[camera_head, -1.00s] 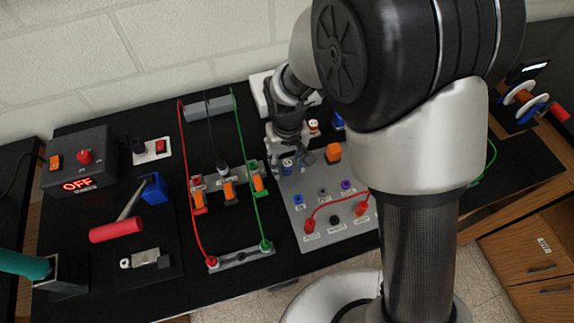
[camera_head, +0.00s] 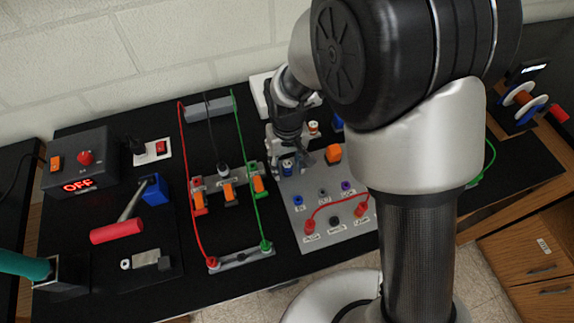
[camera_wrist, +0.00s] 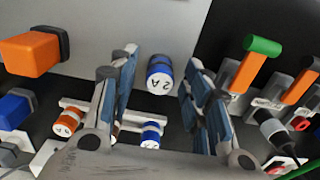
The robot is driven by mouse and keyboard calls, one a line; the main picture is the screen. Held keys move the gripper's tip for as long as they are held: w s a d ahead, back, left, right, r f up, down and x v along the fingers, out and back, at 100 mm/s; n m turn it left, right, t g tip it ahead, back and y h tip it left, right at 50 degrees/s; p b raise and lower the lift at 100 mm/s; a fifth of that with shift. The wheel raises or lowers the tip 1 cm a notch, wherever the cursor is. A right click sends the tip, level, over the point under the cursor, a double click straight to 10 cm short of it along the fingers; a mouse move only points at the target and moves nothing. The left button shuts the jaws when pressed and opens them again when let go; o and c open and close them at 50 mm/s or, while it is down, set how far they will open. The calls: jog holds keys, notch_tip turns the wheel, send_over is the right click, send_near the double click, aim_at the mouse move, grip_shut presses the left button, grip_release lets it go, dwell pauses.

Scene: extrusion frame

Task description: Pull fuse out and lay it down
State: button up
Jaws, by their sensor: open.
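A short cylindrical fuse (camera_wrist: 159,76), blue and white and marked "2 A", stands on the grey panel (camera_head: 310,217). In the wrist view it lies between the two blue-padded fingers of my gripper (camera_wrist: 160,68). The fingers are open, with a visible gap on each side of the fuse. In the head view my gripper (camera_head: 290,160) is low over the panel's upper left, with the fuse (camera_head: 288,166) showing blue and white between its fingers. An orange-banded fuse (camera_wrist: 68,122) and another blue-banded fuse (camera_wrist: 152,134) stand in a white holder closer to my wrist.
An orange knob (camera_head: 333,153) rises right of my gripper. Orange-levered switches (camera_head: 229,191) with red and green leads stand to the left. A red lead (camera_head: 335,202) arches over the panel's front. Some bare black bench (camera_head: 165,290) shows at the front left.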

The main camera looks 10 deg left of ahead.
aim_at(288, 164)
jog(key=shift+c, duration=0.3)
grip_shut()
jog(key=shift+r, duration=0.15)
dwell(0.3)
jog(key=shift+r+p, duration=2.4)
jog(key=shift+r, duration=0.5)
